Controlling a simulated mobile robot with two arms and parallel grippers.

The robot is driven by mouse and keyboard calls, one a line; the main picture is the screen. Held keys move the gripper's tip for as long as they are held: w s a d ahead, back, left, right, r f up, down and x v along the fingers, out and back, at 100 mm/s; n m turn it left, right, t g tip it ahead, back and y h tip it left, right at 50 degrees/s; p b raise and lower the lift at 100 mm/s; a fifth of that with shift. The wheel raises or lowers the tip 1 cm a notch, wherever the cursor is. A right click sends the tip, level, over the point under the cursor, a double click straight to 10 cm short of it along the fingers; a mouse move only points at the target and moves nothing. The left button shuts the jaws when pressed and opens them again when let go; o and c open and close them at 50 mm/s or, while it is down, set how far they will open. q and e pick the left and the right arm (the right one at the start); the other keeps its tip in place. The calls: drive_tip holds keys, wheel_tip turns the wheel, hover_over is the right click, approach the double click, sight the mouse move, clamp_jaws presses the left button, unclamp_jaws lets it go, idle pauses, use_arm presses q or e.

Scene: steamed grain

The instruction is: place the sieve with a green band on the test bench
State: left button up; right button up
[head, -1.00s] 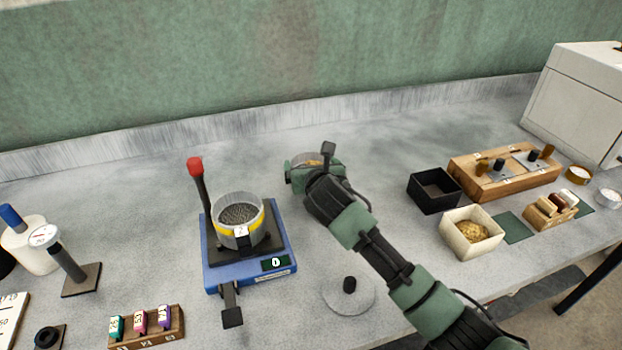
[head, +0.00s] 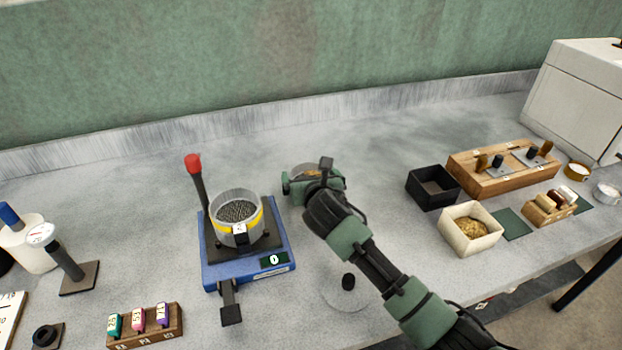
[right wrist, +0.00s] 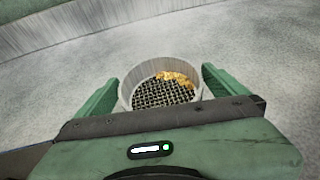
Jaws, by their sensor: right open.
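A round metal sieve (head: 303,169) stands on the grey bench right of the blue shaker, mostly hidden behind my right gripper. In the right wrist view the sieve (right wrist: 137,77) has a dark mesh with some golden grain (right wrist: 176,78) at its far side. No green band can be made out on it. My right gripper (right wrist: 160,88) is open, with its green fingers on either side of the sieve; I cannot tell whether they touch it. Another sieve with a yellow band (head: 237,222) sits on the blue shaker (head: 246,270). My left gripper is out of view.
A clear lid with a black knob (head: 348,282) lies under my right forearm. A black box (head: 432,199), a pale box of grain (head: 470,243) and a wooden rack (head: 507,182) stand to the right. A red-tipped lever (head: 194,165) rises beside the shaker. The back of the bench is clear.

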drive_tip(key=v, duration=1.2)
drive_tip(key=shift+p, duration=0.4)
